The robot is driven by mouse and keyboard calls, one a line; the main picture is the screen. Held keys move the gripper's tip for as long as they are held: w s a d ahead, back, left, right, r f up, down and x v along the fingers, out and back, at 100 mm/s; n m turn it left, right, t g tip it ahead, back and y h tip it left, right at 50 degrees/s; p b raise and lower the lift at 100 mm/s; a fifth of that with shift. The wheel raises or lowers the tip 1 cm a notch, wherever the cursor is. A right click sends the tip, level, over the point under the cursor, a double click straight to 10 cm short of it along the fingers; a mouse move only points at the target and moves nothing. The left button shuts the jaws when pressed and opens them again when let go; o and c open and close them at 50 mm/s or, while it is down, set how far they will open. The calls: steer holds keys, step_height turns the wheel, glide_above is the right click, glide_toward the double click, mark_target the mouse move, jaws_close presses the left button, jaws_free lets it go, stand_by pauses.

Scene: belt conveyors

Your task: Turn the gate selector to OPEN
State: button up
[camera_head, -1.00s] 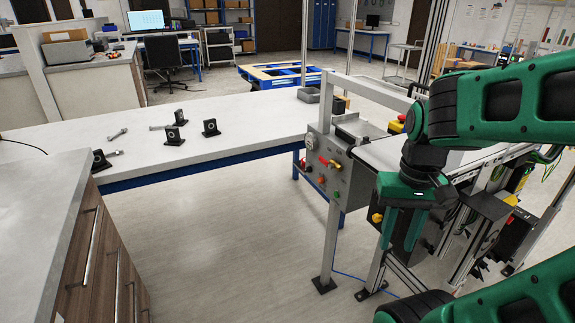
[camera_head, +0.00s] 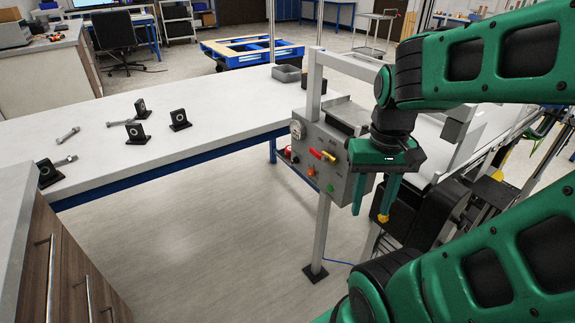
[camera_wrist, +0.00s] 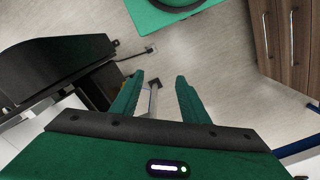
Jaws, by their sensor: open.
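The grey control panel (camera_head: 313,143) stands on a metal post at the conveyor's near end. A selector with a red and yellow handle (camera_head: 322,155) sits on its face; its label and setting are too small to read. My gripper (camera_head: 372,212) is open and empty, pointing down to the right of the panel, apart from the selector. In the wrist view my gripper's two green fingers (camera_wrist: 158,98) are spread with floor and a metal post between them. The selector does not show in the wrist view.
The panel also bears a round gauge (camera_head: 297,129), an orange-red button (camera_head: 310,171) and a green button (camera_head: 330,188). A white table (camera_head: 215,105) with black blocks and bolts lies to the left. Open floor (camera_head: 200,240) lies before the panel.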

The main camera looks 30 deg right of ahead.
steer(key=w+d+f+m+g+h, duration=0.1)
steer(key=w+d+m, duration=0.1)
steer(key=w, duration=0.5)
steer(key=w+d+f+m+h, duration=0.1)
steer(key=w+d+f, duration=0.1)
steer(key=w, duration=0.4)
steer(key=m+t+h, duration=0.3)
steer(key=m+h, duration=0.8)
steer(key=h, duration=0.5)
glide_toward(292, 162)
steer(key=d, duration=0.8)
steer(key=shift+w+d+r, duration=0.1)
steer(key=shift+w+d, duration=0.25)
steer(key=shift+c, duration=0.2)
